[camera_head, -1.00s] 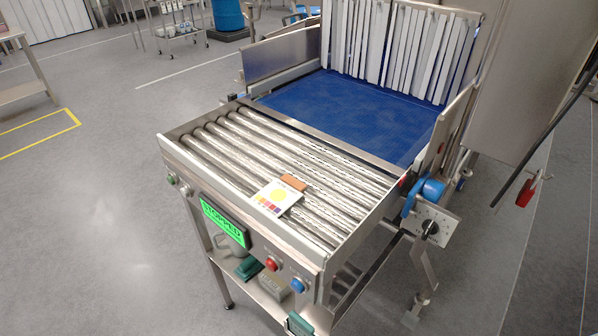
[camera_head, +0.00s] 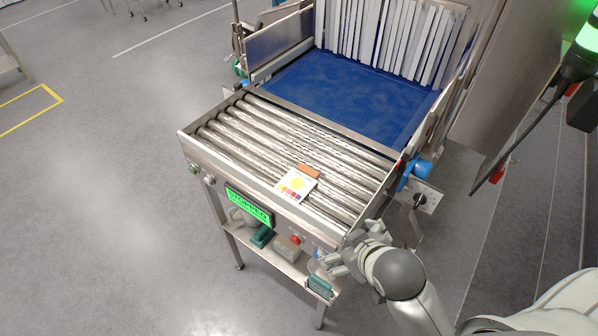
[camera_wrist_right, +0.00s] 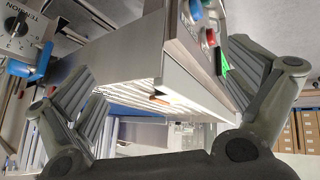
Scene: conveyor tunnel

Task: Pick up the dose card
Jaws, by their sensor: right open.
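The dose card (camera_head: 293,187) is a white card with a yellow disc and a strip of coloured patches. It lies on the metal rollers near the front right of the roller table. An orange-brown block (camera_head: 310,170) touches or adjoins its far edge. My right gripper (camera_head: 344,257) is at the table's front right corner, apart from the card and nearer to me. In the right wrist view its fingers (camera_wrist_right: 168,92) are spread and empty, with the table's side and rollers beyond them. My left gripper is not in view.
The roller table's raised metal side rail (camera_head: 372,204) stands near my right gripper. A green "STOPPED" display (camera_head: 248,206) and a red button (camera_head: 295,240) are on the front panel. Behind the rollers is a blue belt (camera_head: 340,95) with a strip curtain (camera_head: 385,38).

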